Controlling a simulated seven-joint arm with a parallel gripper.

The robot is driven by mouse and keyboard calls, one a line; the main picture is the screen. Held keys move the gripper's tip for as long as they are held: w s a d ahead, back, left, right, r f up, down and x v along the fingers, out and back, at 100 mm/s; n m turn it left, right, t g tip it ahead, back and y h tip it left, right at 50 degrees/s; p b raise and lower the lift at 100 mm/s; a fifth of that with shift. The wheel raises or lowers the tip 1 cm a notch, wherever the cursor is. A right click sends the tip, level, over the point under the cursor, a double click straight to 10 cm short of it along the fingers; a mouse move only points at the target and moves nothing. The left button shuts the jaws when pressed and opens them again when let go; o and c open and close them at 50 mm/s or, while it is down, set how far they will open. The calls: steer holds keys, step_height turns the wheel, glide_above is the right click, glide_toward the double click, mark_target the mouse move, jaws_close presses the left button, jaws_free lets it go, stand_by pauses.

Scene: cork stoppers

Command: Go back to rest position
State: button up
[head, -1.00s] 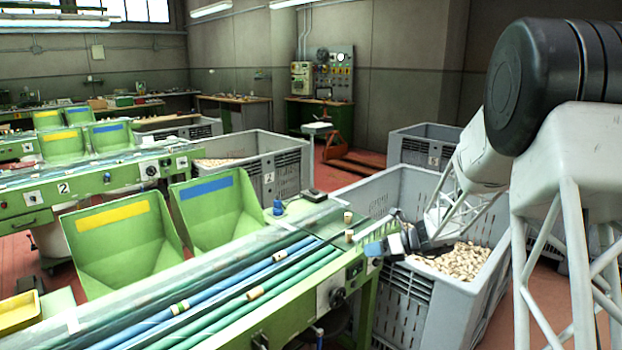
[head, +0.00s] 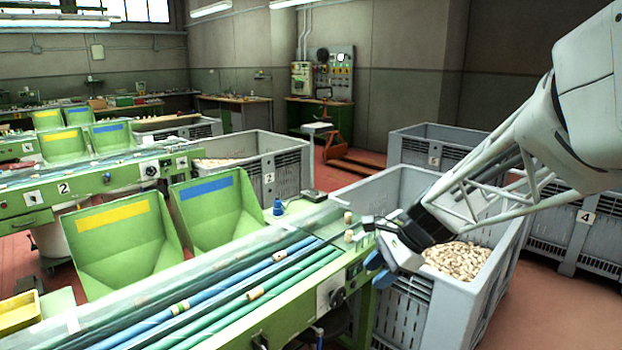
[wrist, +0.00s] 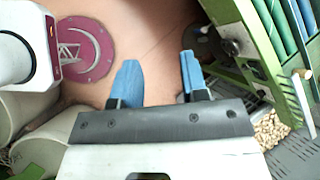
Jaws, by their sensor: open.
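My gripper (head: 374,268) is beside the end of the near green conveyor, in front of the grey crate. Its blue fingers point down and to the left. In the wrist view my gripper (wrist: 160,82) has its two fingers wide apart with nothing between them. One cork stopper (head: 348,217) stands on the conveyor's end, with another cork (head: 349,237) close by; both are apart from the fingers. More corks lie on the belts, one (head: 255,293) near the middle.
The near conveyor (head: 330,292) runs close on the left of my gripper. The grey crate (head: 402,312) holds a pile of corks (head: 458,261). Another crate (head: 590,228) stands behind on the right. Green hoppers (head: 126,245) line the conveyor. Red floor shows at right.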

steer(key=s+d+r+n+t+h, duration=0.1)
steer(key=s+d+n+h, duration=0.1)
steer(key=s+n, duration=0.5)
steer(key=s+d+r+n+t+h, duration=0.1)
steer(key=s+n+h, duration=0.4)
steer(key=s, duration=1.3)
steer(key=shift+d+n, duration=0.6)
steer(key=shift+n, duration=0.6)
stand_by(1.5)
